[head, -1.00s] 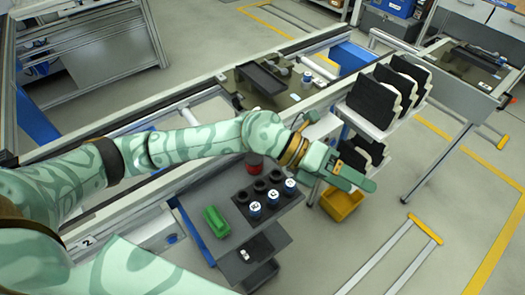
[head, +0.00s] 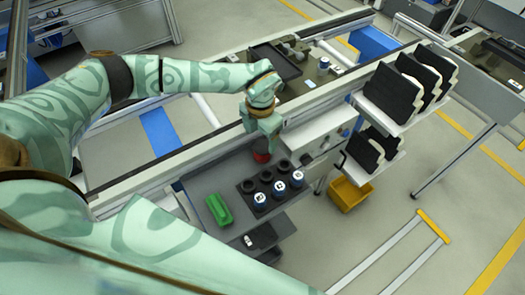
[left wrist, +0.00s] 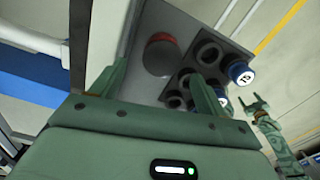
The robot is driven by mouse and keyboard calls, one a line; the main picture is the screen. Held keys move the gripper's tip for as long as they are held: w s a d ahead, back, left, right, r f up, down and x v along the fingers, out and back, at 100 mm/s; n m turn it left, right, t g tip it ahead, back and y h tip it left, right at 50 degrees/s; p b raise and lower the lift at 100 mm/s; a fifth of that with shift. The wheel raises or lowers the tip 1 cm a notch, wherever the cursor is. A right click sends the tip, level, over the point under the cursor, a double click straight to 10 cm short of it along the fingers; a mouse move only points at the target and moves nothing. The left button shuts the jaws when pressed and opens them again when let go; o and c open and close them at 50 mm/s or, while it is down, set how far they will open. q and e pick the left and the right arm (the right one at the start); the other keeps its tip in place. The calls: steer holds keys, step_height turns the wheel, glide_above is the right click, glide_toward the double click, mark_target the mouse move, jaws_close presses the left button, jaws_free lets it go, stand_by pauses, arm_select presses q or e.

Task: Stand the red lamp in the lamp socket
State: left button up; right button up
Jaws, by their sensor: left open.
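The red lamp (head: 261,156) stands on the grey bench (head: 205,180), at the back edge beside the black tray. In the left wrist view the red lamp (left wrist: 162,52) shows ahead, between the finger lines. My left gripper (head: 262,134) is open and empty just above the lamp and hides part of it; its two fingers (left wrist: 155,85) show apart in the left wrist view. My right gripper (left wrist: 256,106) appears small at the right of the left wrist view, jaws apart. I cannot make out the lamp socket for certain.
A black tray (head: 272,203) holds several black rings and blue-and-white cylinders, close to the lamp. A green block (head: 219,209) lies on the bench. To the right are racks with black parts (head: 392,94) and a yellow bin (head: 350,193). A conveyor rail (head: 140,185) runs behind.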

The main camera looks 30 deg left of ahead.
mark_target(262, 146)
arm_select(q)
step_height(262, 146, down, 6)
steer(key=shift+w+d+r+b, duration=0.1)
steer(key=shift+d+r+b, duration=0.1)
steer(key=shift+b, duration=0.2)
steer(key=c, duration=1.2)
steer(key=shift+r, duration=0.1)
